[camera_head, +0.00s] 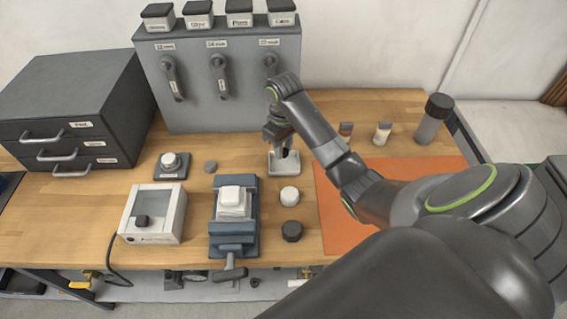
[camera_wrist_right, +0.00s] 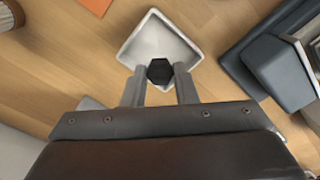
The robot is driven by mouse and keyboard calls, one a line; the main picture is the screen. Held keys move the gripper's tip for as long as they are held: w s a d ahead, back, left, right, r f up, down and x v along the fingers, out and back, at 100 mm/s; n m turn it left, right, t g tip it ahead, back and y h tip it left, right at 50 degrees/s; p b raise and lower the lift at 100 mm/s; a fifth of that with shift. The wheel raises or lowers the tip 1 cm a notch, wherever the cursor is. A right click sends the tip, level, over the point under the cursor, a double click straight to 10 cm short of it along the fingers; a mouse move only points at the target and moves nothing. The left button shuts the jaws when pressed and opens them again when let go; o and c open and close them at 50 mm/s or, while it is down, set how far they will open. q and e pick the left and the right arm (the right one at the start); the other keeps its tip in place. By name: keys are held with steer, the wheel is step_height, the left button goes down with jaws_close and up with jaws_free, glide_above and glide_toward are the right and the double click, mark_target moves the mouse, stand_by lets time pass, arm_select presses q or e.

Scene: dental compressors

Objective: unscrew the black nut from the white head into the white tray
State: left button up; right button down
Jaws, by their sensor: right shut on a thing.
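My right gripper (camera_head: 284,150) reaches down at the white tray (camera_head: 284,172) on the bench. In the wrist view the right gripper (camera_wrist_right: 159,76) is shut on the black nut (camera_wrist_right: 159,70), a small hexagonal piece between the two fingertips. The nut lies over the near part of the white tray (camera_wrist_right: 158,40); I cannot tell whether it touches the tray. The white head (camera_head: 233,200) sits upright in the blue-grey vise (camera_head: 234,240), to the left of the tray. My left gripper is not in view.
A white round cap (camera_head: 290,194) and a dark cap (camera_head: 292,231) stand right of the vise. A clear-lidded box (camera_head: 153,214) is left of it. An orange mat (camera_head: 340,218) lies to the right. A grey panel with levers (camera_head: 220,85) stands behind.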

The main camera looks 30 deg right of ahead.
mark_target(284, 151)
steer(key=shift+f+b, duration=0.35)
steer(key=shift+f, duration=1.8)
steer(key=c, duration=1.1)
jaws_free()
steer(key=shift+f, duration=0.1)
steer(key=shift+c, duration=0.2)
